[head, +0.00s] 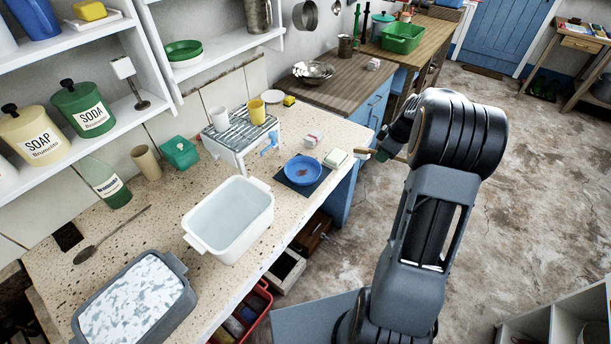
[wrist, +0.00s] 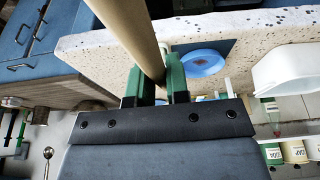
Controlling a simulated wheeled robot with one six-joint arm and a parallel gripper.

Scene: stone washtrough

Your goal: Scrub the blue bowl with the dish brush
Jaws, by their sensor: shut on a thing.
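The blue bowl (head: 302,171) stands upright on a dark mat (head: 318,186) near the counter's front edge; something brownish shows inside it. In the wrist view the bowl (wrist: 203,63) is beyond the counter edge, right of my fingers. My gripper (head: 382,156) is off the counter's front edge, to the right of the bowl and apart from it. Its green fingertips (wrist: 159,82) are shut on a tan rod-like handle, which I take for the dish brush (wrist: 133,30). The handle also shows in the head view (head: 400,159).
A grey tub (head: 135,305) is at the near left. Open floor lies right of the counter.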

